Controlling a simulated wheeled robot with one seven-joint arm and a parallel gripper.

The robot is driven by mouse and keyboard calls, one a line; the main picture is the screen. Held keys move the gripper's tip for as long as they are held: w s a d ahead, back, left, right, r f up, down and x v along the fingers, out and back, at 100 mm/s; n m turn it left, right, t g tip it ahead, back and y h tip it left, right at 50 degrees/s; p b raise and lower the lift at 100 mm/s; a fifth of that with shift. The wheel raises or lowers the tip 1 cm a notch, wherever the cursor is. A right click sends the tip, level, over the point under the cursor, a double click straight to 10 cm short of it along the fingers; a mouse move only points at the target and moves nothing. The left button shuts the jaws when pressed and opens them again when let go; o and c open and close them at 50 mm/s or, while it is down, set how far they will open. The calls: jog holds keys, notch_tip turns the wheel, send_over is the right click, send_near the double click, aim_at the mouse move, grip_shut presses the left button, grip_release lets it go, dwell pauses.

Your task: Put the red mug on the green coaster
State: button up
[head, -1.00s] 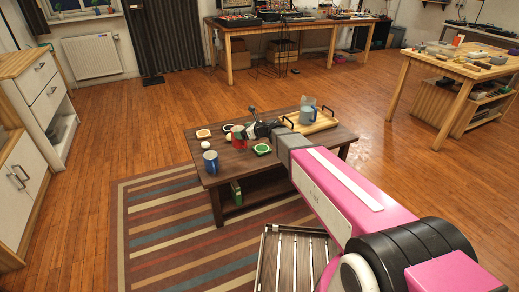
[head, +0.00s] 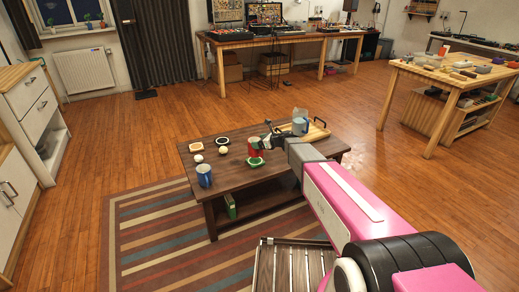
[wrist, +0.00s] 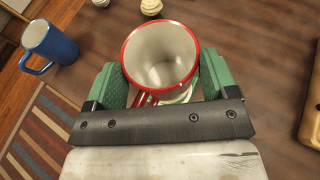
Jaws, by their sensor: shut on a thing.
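The red mug (head: 253,149), white inside with a red rim, is upright between the green fingers of my gripper (head: 264,146). In the wrist view my gripper (wrist: 164,88) is shut on the mug (wrist: 160,55), with a finger on each side of it. The green coaster (head: 256,162) is on the dark wooden table, directly below the mug in the head view. A pale, green-edged part of the coaster (wrist: 188,96) shows under the mug in the wrist view; the rest is hidden. I cannot tell whether the mug touches it.
A blue mug (head: 204,176) stands near the table's front left. An orange coaster (head: 196,147), a dark-edged coaster (head: 222,141) and two small pale round things are on the left half. A wooden tray (head: 318,132) with a grey-blue vessel (head: 300,122) is at the back right.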

jog(key=shift+d+f, duration=0.1)
jog(key=shift+f, duration=1.95)
jog(key=shift+w+f, duration=0.1)
jog(key=o, duration=1.3)
jog(key=v, duration=1.2)
jog(key=s+d+n+g+h, duration=0.2)
jog(key=s+d+n+h, duration=0.2)
jog(key=s, duration=0.5)
jog(key=s+d+n+g+h, duration=0.2)
jog(key=s+d+n+h, duration=0.2)
jog(key=s+d+n, duration=0.4)
jog(key=s+d+n+g+h, duration=0.2)
jog(key=s+d+n+h, duration=0.2)
jog(key=s+d+n, duration=0.3)
jog(key=s+f+n, duration=0.1)
jog(key=s+n, duration=0.3)
jog(key=s, duration=0.1)
jog(key=shift+s, duration=0.25)
jog(key=shift+d, duration=0.1)
